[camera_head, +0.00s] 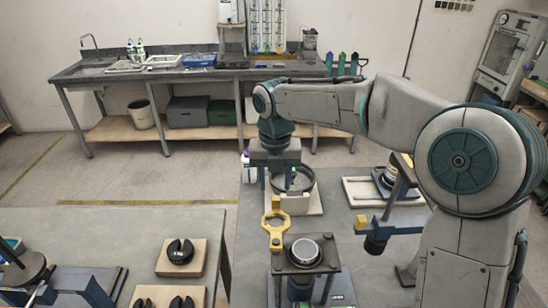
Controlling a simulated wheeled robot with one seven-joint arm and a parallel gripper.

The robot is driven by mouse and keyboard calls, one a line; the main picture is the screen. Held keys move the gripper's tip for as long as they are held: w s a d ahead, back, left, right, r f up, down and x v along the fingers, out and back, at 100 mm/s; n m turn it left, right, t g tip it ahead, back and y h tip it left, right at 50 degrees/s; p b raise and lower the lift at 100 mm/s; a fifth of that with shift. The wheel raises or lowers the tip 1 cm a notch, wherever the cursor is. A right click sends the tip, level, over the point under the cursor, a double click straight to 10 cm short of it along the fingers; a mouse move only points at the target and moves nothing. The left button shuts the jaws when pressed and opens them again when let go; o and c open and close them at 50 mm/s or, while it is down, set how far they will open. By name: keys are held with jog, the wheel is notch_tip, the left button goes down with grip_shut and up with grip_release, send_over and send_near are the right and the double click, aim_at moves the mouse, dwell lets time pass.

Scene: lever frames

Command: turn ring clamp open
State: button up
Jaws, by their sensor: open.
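My arm reaches in from the right, and my gripper (277,184) points down with its fingers apart. It is at the near left side of a dark ring (306,179) on a pale base (312,207). This ring looks like the ring clamp, but its lever is hard to make out, and the gripper hides part of it. I cannot tell whether the fingers touch it. A yellow ring-ended piece (275,238) stands just nearer than the gripper, beside a dark stand (307,266) that bears a grey round part (305,251).
A pale tray (356,191) with a dark round device and a yellow-and-black fixture (377,236) stand to the right. A left table (130,225) holds wooden blocks (183,262) with dark slotted discs. A long bench (200,75) lines the back wall, with open floor before it.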

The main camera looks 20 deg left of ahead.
notch_tip(320, 180, up, 9)
jog(key=shift+b, duration=0.3)
jog(key=shift+s+a, duration=0.1)
